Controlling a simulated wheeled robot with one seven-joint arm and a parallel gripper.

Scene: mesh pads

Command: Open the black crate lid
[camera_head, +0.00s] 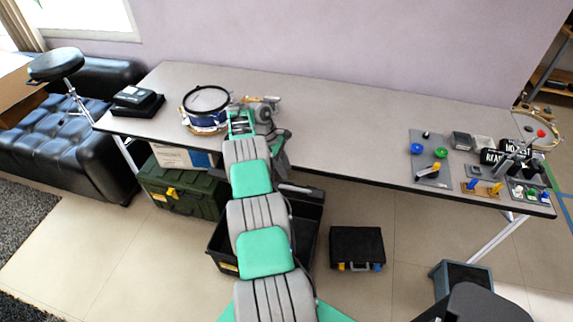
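The black crate (304,240) stands on the floor under the front edge of the table. My arm crosses over it and hides its middle. Its dark inside seems to show at the right of my arm, with a dark flap-like piece at its back edge; I cannot tell how the lid lies. A small yellow mark shows at its front left. My gripper (262,110) is at the far end of my green and grey arm, above the table beside the blue drum, well away from the crate. Its fingers are too small to read.
The blue drum (206,108) stands on the long grey table (340,130). A green chest (183,190) is left of the crate, and a closed-looking black case (357,247) is to its right. Floor tiles between crate and case are clear.

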